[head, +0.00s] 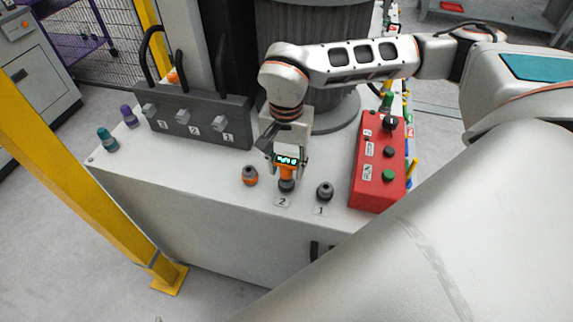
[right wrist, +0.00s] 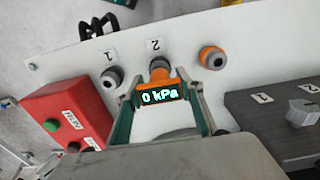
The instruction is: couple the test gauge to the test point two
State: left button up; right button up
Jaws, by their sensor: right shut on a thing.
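The test gauge (head: 287,161) has an orange body and a lit display, which reads 0 kPa in the right wrist view (right wrist: 160,96). My right gripper (head: 289,168) is shut on it and holds it upright above the front edge of the white cabinet. Test point two (head: 287,186), a dark fitting behind label 2, is directly under the gauge's orange lower end. It also shows in the right wrist view (right wrist: 159,65). The two look in line and touching or nearly so; I cannot tell whether they are joined. My left gripper is not in view.
Test point one (head: 325,191) stands to the right, an orange-collared fitting (head: 250,175) to the left. A red button box (head: 380,165) is farther right. A dark valve block (head: 198,117) with hoses stands behind left. Teal (head: 107,139) and purple (head: 129,117) fittings are at far left.

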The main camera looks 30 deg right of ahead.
aim_at(287, 161)
jog(key=shift+f+b, duration=0.3)
jog(key=shift+f, duration=0.2)
jog(key=o, duration=1.6)
jog(key=shift+c, duration=0.2)
jog(key=shift+r, duration=0.1)
notch_tip(287, 161, up, 12)
jog(key=shift+f, duration=0.1)
